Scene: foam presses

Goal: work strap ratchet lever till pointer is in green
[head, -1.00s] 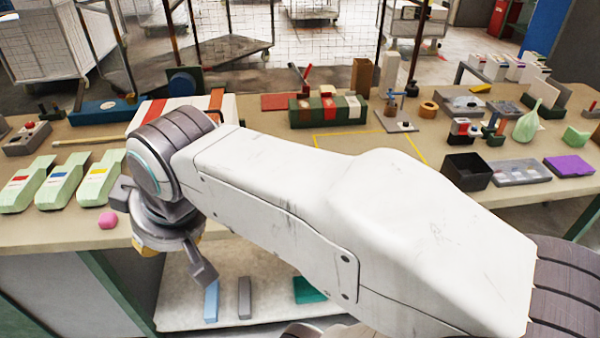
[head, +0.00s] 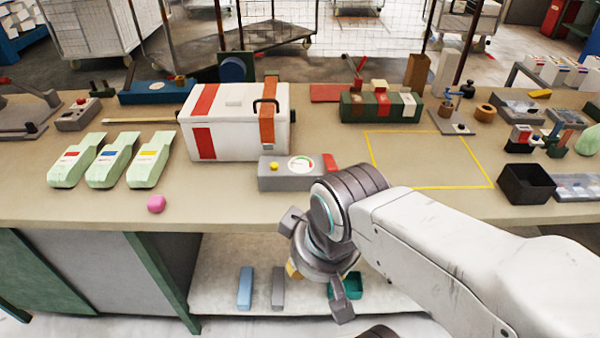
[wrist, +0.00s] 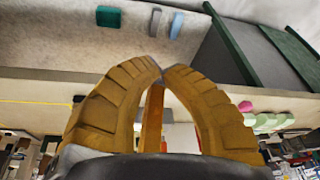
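A white box (head: 247,131) with red stripes stands on the table, left of centre in the head view. An orange strap (head: 267,113) runs over it, with a dark handle beside it. Before it sits a grey unit (head: 288,181) with a yellow button, a round gauge (head: 301,164) and a red piece (head: 331,163) at its right end. The gauge has a coloured arc with green; its pointer is too small to read. My gripper (head: 338,297) hangs before the table edge, below and right of the grey unit. In the wrist view its yellow fingers (wrist: 161,71) meet at the tips, holding nothing visible.
Pale green wedge-shaped items (head: 113,160) and a pink ball (head: 156,204) lie left of the box. A yellow outline (head: 430,187) marks clear tabletop to the right. A black bin (head: 527,184) stands farther right. A lower shelf (head: 215,280) holds small blocks.

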